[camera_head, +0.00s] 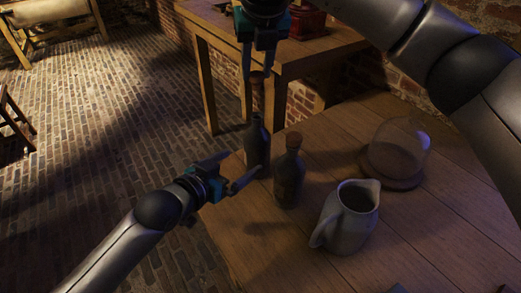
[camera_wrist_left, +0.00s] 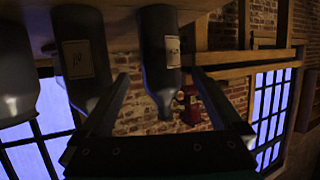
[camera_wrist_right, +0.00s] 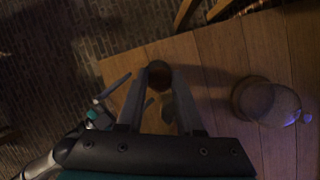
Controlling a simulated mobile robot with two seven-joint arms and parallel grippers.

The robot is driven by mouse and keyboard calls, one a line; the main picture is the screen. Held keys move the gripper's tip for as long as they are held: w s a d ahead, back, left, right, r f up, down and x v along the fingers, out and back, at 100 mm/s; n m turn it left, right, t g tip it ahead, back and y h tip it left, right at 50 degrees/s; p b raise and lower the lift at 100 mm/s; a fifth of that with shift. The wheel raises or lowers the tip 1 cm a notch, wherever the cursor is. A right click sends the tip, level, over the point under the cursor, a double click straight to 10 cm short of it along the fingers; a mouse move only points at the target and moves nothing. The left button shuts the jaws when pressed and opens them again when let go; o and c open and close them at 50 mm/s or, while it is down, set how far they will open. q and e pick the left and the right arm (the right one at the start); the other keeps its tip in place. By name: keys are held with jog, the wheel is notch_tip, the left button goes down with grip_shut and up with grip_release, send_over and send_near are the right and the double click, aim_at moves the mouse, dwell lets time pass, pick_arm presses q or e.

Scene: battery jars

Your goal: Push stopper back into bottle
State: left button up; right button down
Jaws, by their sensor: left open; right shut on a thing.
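A dark bottle (camera_head: 257,148) stands upright at the table's left edge. In the left wrist view this bottle (camera_wrist_left: 160,48) appears upside down, with a pale label, its neck clear of my gripper. My left gripper (camera_head: 245,163) is open low beside it; the bottle appears between its fingers in the wrist view, with no clear contact. My right gripper (camera_head: 257,76) is shut on a brown stopper (camera_head: 257,79), above the bottle's neck. The stopper (camera_wrist_right: 158,71) also shows between the fingers in the right wrist view.
A second dark bottle (camera_head: 289,180) with a cork stands close on the right. A pale pitcher (camera_head: 347,220) stands in front of it and a glass dome (camera_head: 398,152) farther right. Another table (camera_head: 318,50) with a red object (camera_head: 306,20) is behind.

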aim_at(264, 148)
pick_arm(q)
jog(key=shift+x, duration=6.05)
grip_shut()
